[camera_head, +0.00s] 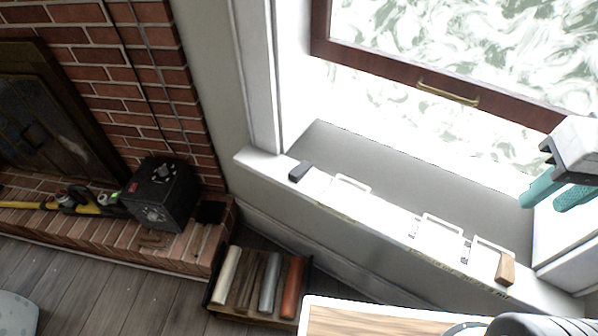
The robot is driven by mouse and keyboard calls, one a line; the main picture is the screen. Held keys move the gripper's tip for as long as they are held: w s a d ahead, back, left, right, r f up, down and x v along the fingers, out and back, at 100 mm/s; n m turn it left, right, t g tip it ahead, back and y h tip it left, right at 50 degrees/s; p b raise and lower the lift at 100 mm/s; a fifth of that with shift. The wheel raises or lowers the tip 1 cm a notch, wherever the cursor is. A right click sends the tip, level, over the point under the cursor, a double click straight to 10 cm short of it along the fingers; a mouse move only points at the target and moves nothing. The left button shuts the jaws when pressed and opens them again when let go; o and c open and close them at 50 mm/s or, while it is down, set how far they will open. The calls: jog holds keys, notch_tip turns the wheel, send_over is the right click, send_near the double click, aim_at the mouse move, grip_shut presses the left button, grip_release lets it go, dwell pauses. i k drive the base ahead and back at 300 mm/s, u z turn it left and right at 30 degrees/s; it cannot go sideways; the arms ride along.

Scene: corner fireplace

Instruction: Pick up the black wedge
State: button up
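The black wedge (299,171) is a small dark block lying on the white window sill, near the sill's left end. My gripper (545,195) is at the right edge of the view, with two teal fingers pointing left and down. The fingers look apart, with nothing seen between them. It is in front of the window's right side, far to the right of the wedge and not touching it.
A brown wooden block (506,268) and several white latch-like frames (440,236) lie on the sill (392,221). The window sash (400,72) has a brass handle. A black box (160,195) stands on the brick hearth. A crate of rolls (241,309) sits on the floor.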

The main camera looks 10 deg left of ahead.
aim_at(297, 174)
jog(key=z, duration=0.05)
jog(key=k, duration=0.6)
jog(key=u, duration=1.2)
jog(key=i, duration=0.5)
